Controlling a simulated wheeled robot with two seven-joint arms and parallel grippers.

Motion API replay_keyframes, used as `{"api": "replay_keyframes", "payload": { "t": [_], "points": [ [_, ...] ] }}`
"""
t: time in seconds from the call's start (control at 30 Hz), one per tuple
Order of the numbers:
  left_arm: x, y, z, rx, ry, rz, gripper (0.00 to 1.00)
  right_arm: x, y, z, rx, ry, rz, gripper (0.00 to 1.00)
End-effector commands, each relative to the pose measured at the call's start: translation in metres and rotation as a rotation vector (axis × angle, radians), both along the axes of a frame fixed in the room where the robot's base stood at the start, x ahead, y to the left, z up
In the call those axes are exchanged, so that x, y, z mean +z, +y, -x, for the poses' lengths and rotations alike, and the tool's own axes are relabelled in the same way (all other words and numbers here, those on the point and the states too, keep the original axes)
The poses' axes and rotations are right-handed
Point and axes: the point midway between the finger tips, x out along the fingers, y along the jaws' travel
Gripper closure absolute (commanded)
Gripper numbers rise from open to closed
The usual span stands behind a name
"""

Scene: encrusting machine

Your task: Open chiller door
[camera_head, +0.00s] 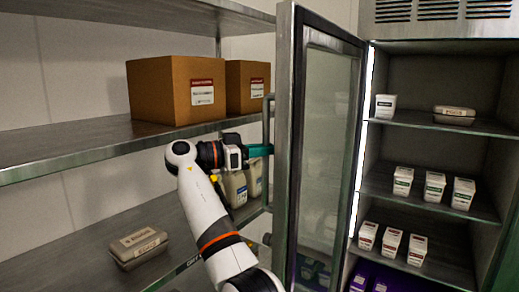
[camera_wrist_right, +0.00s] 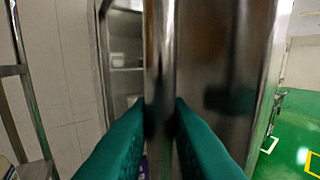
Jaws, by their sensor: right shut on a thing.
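The chiller door (camera_head: 325,150) is a steel-framed glass door. It stands swung open in the head view, with the lit chiller interior (camera_head: 420,155) showing to its right. Its vertical bar handle (camera_head: 267,122) is on the door's left side. My right gripper (camera_head: 262,150) comes from the left and is at the handle. In the right wrist view its green fingers (camera_wrist_right: 160,110) are on both sides of the handle bar (camera_wrist_right: 159,60), shut on it. My left gripper is in neither view.
A steel shelf (camera_head: 60,145) left of the door holds cardboard boxes (camera_head: 160,90). A lower shelf holds a grey carton (camera_head: 138,246) and pale containers (camera_head: 236,188) close behind my right arm. Inside the chiller, shelves hold small white cartons (camera_head: 403,181).

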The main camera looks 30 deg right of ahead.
Motion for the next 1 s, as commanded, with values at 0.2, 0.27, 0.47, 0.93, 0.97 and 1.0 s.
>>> {"api": "replay_keyframes", "payload": {
  "t": [0.2,0.27,0.47,0.93,0.97,1.0],
  "points": [
    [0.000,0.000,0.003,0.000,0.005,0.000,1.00,0.002,-0.003,0.001,-0.003,-0.003,0.001,1.00],
    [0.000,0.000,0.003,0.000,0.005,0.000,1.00,0.003,-0.004,0.001,-0.003,-0.004,0.001,1.00],
    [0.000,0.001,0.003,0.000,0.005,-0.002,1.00,0.002,-0.003,0.001,-0.002,-0.003,0.001,0.64],
    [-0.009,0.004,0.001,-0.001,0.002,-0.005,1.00,0.000,0.030,-0.006,0.001,-0.001,0.000,0.64],
    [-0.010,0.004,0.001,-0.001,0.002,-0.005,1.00,0.000,0.036,-0.007,0.002,-0.001,0.000,0.64],
    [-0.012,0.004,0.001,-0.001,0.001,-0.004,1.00,0.000,0.045,-0.010,0.002,0.000,-0.001,0.64]
  ]
}}
